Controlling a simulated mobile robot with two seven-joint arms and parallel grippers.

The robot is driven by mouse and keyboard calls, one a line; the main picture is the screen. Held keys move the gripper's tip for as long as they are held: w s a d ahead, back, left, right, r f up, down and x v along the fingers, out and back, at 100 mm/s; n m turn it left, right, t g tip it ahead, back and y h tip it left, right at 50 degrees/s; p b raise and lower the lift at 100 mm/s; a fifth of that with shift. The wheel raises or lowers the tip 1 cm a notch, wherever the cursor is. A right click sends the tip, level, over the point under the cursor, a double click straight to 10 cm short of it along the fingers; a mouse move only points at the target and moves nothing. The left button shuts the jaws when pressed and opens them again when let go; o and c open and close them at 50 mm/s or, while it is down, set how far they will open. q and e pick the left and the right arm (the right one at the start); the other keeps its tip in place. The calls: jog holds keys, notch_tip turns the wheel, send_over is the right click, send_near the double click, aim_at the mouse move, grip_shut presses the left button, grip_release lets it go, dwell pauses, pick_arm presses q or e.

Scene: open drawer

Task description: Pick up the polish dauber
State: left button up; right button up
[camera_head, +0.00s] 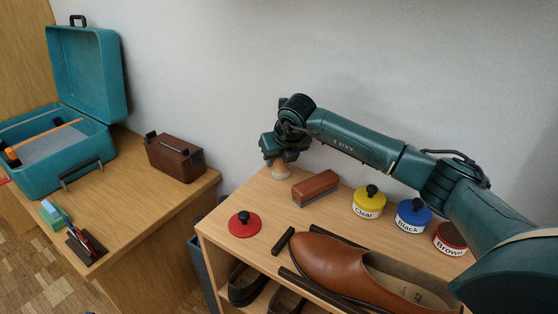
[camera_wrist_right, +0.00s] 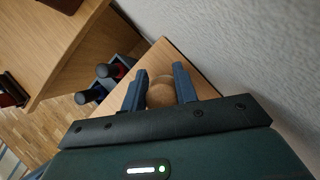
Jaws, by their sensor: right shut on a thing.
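The polish dauber shows in the right wrist view as a round tan wooden top (camera_wrist_right: 160,93) between the two fingers. In the head view a small part of the dauber (camera_head: 278,173) shows under the gripper, at the shelf top's back left corner. My right gripper (camera_head: 279,158) points down and is shut on it; its fingers (camera_wrist_right: 158,90) stand on either side of the top. I cannot tell whether the dauber touches the shelf top. The dauber's lower part is mostly hidden. My left gripper is not in view.
A brown brush (camera_head: 316,188) lies just right of the gripper. Clear (camera_head: 369,205), Black (camera_head: 412,219) and Brown (camera_head: 450,240) tins stand further right. A red lid (camera_head: 244,224) and a brown shoe (camera_head: 350,265) are nearer the front. The wall (camera_head: 230,90) is close behind.

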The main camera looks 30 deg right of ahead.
jog(key=shift+s+a+r+p, duration=0.15)
jog(key=shift+r+p, duration=0.2)
jog(key=shift+r, duration=0.35)
notch_tip(320, 180, up, 6)
jog(key=shift+f+p, duration=0.1)
jog(key=shift+p, duration=0.85)
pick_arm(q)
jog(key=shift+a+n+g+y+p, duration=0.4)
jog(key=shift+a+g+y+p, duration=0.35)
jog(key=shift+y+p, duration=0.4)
pick_arm(e)
jog(key=s+a, duration=0.5)
jog(key=a, duration=0.3)
jog(key=s+a, duration=0.4)
jog(key=a, duration=0.5)
jog(key=shift+s+f, duration=0.15)
jog(key=shift+s, duration=0.25)
jog(key=o, duration=0.4)
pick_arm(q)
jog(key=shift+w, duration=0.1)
pick_arm(e)
jog(key=c, duration=0.3)
